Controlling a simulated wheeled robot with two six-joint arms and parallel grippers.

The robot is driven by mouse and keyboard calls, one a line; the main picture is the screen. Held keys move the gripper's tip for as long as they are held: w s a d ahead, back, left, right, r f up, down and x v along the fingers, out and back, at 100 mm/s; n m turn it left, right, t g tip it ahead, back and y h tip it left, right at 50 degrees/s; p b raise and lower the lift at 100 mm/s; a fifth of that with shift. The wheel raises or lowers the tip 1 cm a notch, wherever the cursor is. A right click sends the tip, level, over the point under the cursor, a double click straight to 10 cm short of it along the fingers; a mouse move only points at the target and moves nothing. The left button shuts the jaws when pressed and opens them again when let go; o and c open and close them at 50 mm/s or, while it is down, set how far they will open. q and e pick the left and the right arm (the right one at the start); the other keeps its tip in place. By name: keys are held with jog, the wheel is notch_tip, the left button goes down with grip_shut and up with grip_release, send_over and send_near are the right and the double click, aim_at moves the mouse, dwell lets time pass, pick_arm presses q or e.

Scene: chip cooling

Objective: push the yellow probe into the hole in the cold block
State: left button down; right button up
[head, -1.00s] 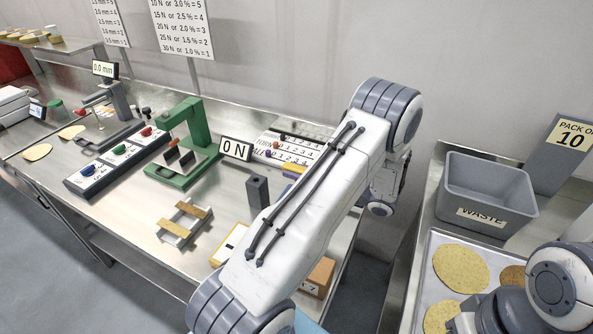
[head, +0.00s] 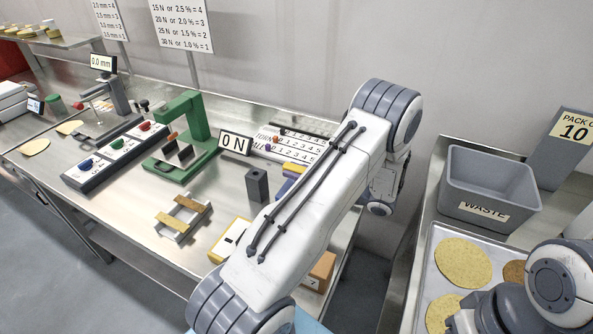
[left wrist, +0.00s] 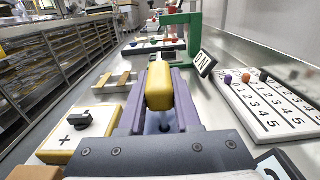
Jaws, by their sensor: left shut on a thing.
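The yellow probe (left wrist: 160,88) is between the purple fingers of my left gripper (left wrist: 158,92) in the left wrist view. The gripper is shut on it. In the head view the probe's yellow (head: 295,168) shows just behind my left arm, and the gripper (head: 287,184) is mostly hidden by that arm. The cold block (head: 257,186) is a dark grey upright block with a hole in its top, standing left of the gripper and apart from it. I cannot make out the block clearly in the left wrist view. My right gripper is not seen.
A number board (left wrist: 262,100) lies right of the gripper, a yellow-white knob box (left wrist: 80,128) left. A grey waste bin (head: 488,195) stands at right.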

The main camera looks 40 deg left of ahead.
pick_arm(q)
jog(key=shift+f+b, duration=0.35)
jog(key=shift+f, duration=0.2)
jog(key=c, duration=0.5)
grip_release()
jog(key=shift+d, duration=0.1)
jog(key=b+v, duration=0.3)
jog(key=v, duration=0.7)
jog(key=shift+w+d, duration=0.1)
jog(key=shift+w, duration=0.05)
